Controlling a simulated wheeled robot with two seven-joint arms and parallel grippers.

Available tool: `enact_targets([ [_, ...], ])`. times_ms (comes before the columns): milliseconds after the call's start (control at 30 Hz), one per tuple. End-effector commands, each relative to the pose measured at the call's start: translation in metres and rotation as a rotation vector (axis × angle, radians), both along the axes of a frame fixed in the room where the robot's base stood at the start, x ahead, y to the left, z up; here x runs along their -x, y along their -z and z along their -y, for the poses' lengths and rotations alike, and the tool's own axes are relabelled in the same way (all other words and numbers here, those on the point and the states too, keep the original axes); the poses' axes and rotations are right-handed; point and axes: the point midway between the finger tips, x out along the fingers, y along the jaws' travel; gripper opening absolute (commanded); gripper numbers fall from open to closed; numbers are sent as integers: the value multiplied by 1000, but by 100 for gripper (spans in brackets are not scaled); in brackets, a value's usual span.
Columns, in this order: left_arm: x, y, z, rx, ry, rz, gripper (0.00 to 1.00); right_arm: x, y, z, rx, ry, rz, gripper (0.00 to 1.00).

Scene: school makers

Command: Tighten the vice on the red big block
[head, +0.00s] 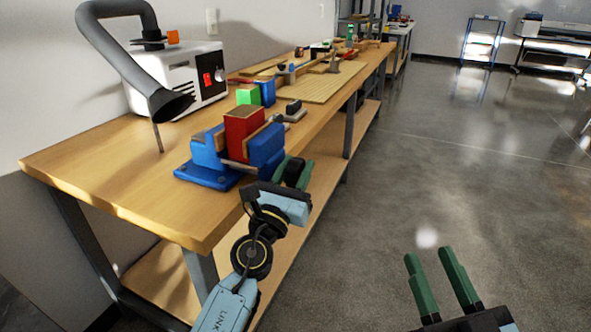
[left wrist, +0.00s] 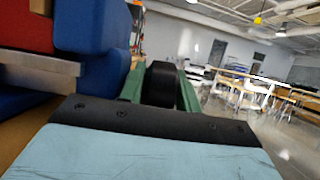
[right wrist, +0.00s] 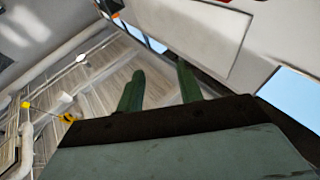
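The red big block (head: 243,130) stands between the jaws of the blue vice (head: 208,163), which sits at the table's front edge. Whether both jaws touch the block is hard to tell. In the left wrist view the block (left wrist: 28,32) is at the far left, beside a blue jaw (left wrist: 92,38). My left gripper (head: 296,172) is at the vice's front side. Its green fingers (left wrist: 160,82) are spread, one on each side of a black round knob (left wrist: 160,86). My right gripper (head: 430,255) is open and empty, over the floor, away from the table.
A white machine (head: 178,78) with a grey hose (head: 100,45) stands at the back left of the wooden table (head: 110,165). A green block (head: 248,95) and wooden boards (head: 320,85) lie beyond the vice. The floor at right is clear.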

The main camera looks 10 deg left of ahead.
Motion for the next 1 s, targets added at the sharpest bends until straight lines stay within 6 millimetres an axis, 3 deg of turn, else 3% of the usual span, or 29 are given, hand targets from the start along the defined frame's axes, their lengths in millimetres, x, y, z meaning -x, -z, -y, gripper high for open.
enact_targets([
  [33,0,0,0,0,0,0,26,0,0,0,0,0,1,36],
  [200,0,0,0,0,0,0,4,0,0,0,0,0,1,36],
  [367,0,0,0,-1,0,-2,2,-1,0,0,2,0,-8,36],
  [700,-1,-1,0,-9,0,-29,2,-10,56,8,108,23,-344,36],
  [1000,-1,-2,0,-16,0,-53,2,1,109,22,201,45,-668,36],
])
